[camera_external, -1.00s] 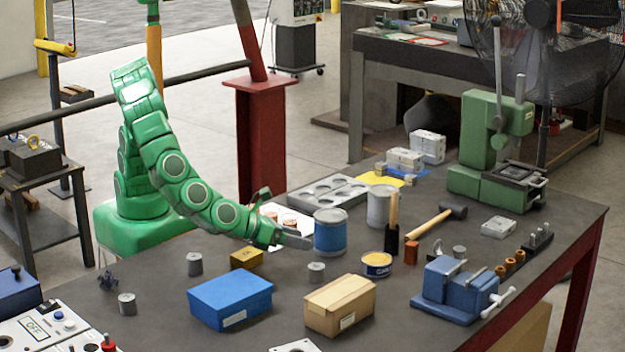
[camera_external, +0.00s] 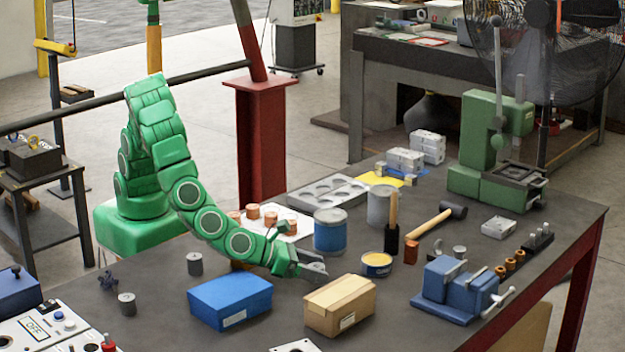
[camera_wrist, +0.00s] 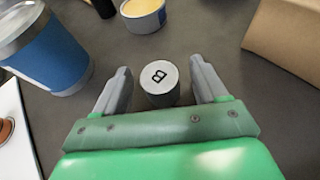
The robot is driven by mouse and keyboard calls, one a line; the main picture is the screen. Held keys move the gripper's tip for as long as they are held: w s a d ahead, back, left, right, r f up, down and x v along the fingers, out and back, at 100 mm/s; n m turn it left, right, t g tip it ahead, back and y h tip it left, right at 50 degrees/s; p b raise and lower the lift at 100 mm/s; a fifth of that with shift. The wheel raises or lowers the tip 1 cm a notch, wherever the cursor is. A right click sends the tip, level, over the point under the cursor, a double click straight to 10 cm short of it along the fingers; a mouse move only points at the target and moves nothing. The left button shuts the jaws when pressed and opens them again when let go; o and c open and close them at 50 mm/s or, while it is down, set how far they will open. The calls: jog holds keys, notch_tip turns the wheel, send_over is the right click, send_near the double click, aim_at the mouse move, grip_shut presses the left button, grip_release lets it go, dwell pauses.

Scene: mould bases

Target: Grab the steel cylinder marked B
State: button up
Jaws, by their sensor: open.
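The steel cylinder marked B (camera_wrist: 159,84) stands upright on the table in the wrist view, its letter facing up. My gripper (camera_wrist: 160,82) is open, with one finger on either side of the cylinder and visible gaps between. In the external view my gripper (camera_external: 318,268) is low over the table behind the cardboard box, and it hides the cylinder there. Two other grey cylinders stand further left, one behind the blue box (camera_external: 195,264) and one near the left front (camera_external: 127,303); no letters are readable on them.
A cardboard box (camera_external: 340,305) stands just in front of my gripper and a blue box (camera_external: 231,302) to its left. A blue-banded can (camera_external: 331,232) and an open yellow tin (camera_external: 376,265) stand behind and to the right. A blue vise (camera_external: 455,290) is further right.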

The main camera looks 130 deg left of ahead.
jog(key=shift+x, duration=1.25)
jog(key=shift+c, duration=0.2)
grip_shut()
jog(key=shift+r, duration=0.1)
